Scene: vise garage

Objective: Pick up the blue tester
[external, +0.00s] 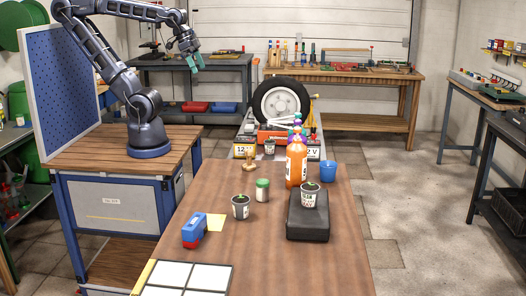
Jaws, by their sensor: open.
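A small blue block-like device with a red part at its lower end (194,230) lies near the left edge of the brown wooden table (320,268); it looks like the blue tester. A yellow paper square (216,223) lies against its right side. My gripper (195,63) hangs at the end of my raised arm, in the upper left of the external view. It is open and empty, high above and well behind the blue device. The details on the device are too small to read.
Plant pots (240,209), a green-lidded jar (262,191), an orange bottle (296,163) and a blue cup (328,171) stand on the table. A black case (307,225) carries another pot. A white-tiled panel (187,276) lies in front of the device. The table's right front is clear.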

